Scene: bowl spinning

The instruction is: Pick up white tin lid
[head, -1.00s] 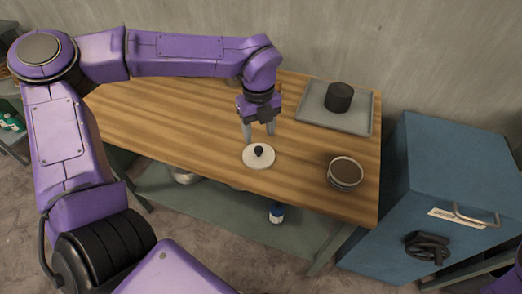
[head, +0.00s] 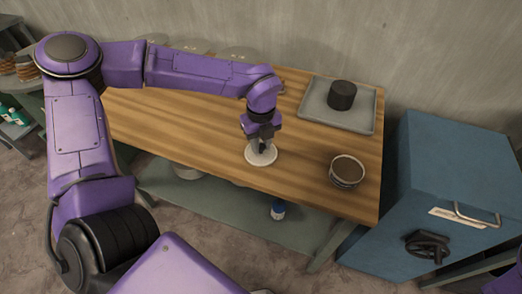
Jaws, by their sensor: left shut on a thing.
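The white tin lid (head: 261,158) is a flat round disc with a dark knob, near the front edge of the wooden table. My left gripper (head: 261,146) is directly above the lid, with its fingers down at the knob and shut on it. The fingers partly hide the knob. The lid looks level; I cannot tell whether it is clear of the table top. My right gripper is not in view.
A round open tin (head: 346,171) with brown contents stands to the right on the table (head: 210,150). A grey tray (head: 312,108) with a dark cylinder (head: 342,95) is at the back right. A blue cabinet (head: 445,180) stands right of the table.

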